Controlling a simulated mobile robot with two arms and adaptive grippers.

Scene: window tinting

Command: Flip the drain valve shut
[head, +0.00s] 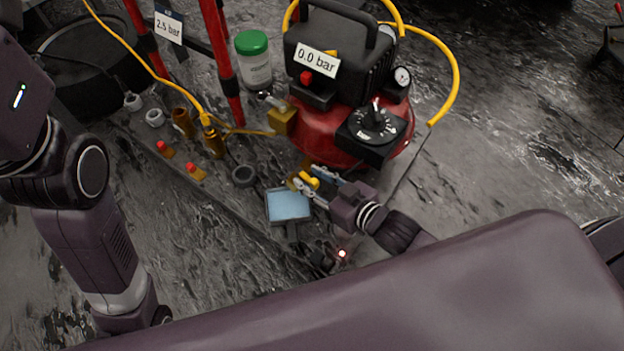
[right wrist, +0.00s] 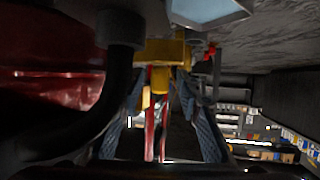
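The red air compressor (head: 335,135) stands right of centre in the head view, under a sign reading 0.0 bar. A yellow drain valve (head: 309,181) shows low at its front. In the right wrist view the yellow valve (right wrist: 160,52) is straight ahead, with its narrow yellow lever pointing towards me. My right gripper (head: 315,178) is at the valve. Its two blue-grey fingers (right wrist: 163,128) are apart, one on each side of the lever, with visible gaps. I cannot tell whether either fingertip touches it. My left arm is at the left; its gripper is not in view.
A blue-faced square pad (head: 288,205) and a black ring (head: 244,176) lie left of my right gripper. A green-lidded jar (head: 253,62), brass fittings (head: 214,143) and red-capped parts (head: 195,172) stand further left. A yellow hose (head: 456,75) loops around the compressor.

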